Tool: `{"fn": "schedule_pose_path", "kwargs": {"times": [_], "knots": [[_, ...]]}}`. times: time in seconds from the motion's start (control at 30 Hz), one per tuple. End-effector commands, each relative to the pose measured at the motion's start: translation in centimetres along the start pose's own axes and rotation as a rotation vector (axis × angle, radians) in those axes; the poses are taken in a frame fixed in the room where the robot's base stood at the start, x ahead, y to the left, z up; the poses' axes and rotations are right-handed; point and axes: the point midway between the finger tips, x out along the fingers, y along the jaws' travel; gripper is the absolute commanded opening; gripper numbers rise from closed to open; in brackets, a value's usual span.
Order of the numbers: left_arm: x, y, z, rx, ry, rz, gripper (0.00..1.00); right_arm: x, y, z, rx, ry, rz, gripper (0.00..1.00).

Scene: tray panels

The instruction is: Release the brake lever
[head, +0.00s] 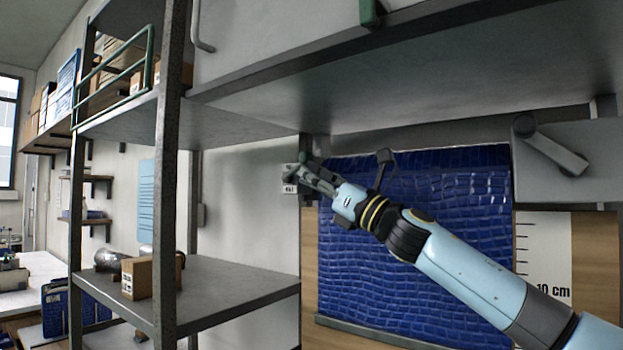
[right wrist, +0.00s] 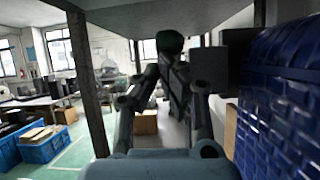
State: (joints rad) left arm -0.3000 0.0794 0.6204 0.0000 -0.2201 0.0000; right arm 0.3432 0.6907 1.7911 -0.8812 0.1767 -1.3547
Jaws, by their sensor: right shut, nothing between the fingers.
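My right gripper (head: 312,178) reaches left from the right arm, under the wide grey shelf. It is shut and empty. A small dark-green rounded part (head: 303,157) is at its fingertips by the post; I cannot tell whether they touch. It also shows beyond the fingers in the right wrist view (right wrist: 169,42). A grey lever (head: 555,150) on a round pivot slants down to the right on a grey panel, well apart from the gripper. No marking shows which part is the brake lever. My left gripper is not in view.
The grey shelf (head: 370,92) is close above my arm. A blue tiled panel (head: 430,255) stands behind it. A steel post (head: 168,190) and a lower shelf (head: 232,282) with a cardboard box (head: 138,278) are at left. A white label (head: 289,188) is beside the gripper.

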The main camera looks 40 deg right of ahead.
Motion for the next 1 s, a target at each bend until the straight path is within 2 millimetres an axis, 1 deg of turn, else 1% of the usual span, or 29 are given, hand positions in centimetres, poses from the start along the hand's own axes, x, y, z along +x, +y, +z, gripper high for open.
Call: {"fn": "schedule_pose_path", "kwargs": {"times": [0.03, 0.1, 0.4, 0.87, 1.0], "knots": [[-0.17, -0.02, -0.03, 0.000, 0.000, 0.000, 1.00, 0.24, 0.09, 0.52, -0.002, -0.006, 0.002, 0.00], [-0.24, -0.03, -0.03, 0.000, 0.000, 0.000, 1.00, 0.31, 0.11, 0.65, -0.001, -0.007, 0.002, 0.00], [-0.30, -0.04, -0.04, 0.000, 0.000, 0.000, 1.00, 0.38, 0.15, 0.74, -0.001, -0.007, 0.003, 0.00], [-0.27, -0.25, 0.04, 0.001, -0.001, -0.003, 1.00, 0.34, 0.15, 0.65, -0.001, -0.006, 0.003, 0.00], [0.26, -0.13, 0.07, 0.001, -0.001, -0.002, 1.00, -0.04, 0.11, -0.02, -0.001, -0.005, 0.003, 0.00]]}}
